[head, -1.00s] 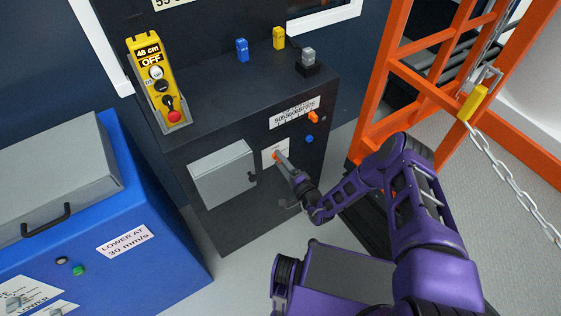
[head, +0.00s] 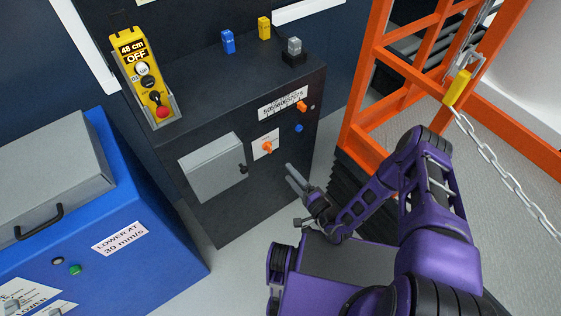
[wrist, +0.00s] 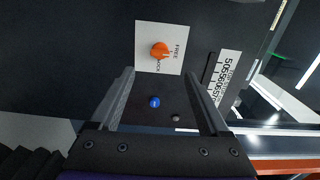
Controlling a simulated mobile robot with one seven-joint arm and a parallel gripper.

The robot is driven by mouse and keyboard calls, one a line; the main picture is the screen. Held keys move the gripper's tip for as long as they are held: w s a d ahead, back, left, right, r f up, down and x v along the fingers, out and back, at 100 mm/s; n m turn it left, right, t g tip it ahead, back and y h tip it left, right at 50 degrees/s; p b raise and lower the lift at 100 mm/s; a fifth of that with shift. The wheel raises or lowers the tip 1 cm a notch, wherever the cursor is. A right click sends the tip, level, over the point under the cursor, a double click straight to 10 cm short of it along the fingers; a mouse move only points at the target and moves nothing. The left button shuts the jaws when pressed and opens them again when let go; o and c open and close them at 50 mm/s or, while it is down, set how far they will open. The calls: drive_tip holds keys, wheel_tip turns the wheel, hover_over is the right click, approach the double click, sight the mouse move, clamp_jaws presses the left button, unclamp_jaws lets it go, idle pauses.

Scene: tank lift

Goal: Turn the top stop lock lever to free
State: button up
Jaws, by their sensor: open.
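The lock lever, an orange knob (head: 267,147), sits on a white plate (head: 265,139) on the dark cabinet's front. In the wrist view the lever (wrist: 160,50) is near the top middle, on the plate (wrist: 178,64) lettered FREE and LOCK. A pale mark shows on the lever, but I cannot surely tell which word it points to. My gripper (head: 291,172) is open and empty, below and right of the lever, apart from it. In the wrist view its fingertips (wrist: 159,73) straddle the space just below the lever, with nothing between them.
A grey box (head: 212,168) with a dark knob (head: 243,168) is left of the plate. A scale label (head: 283,102) with an orange pointer (head: 302,106) and a blue button (head: 299,128) are above right. An orange frame (head: 365,140) stands to the right.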

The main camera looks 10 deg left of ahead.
drive_tip(key=shift+v, duration=2.75)
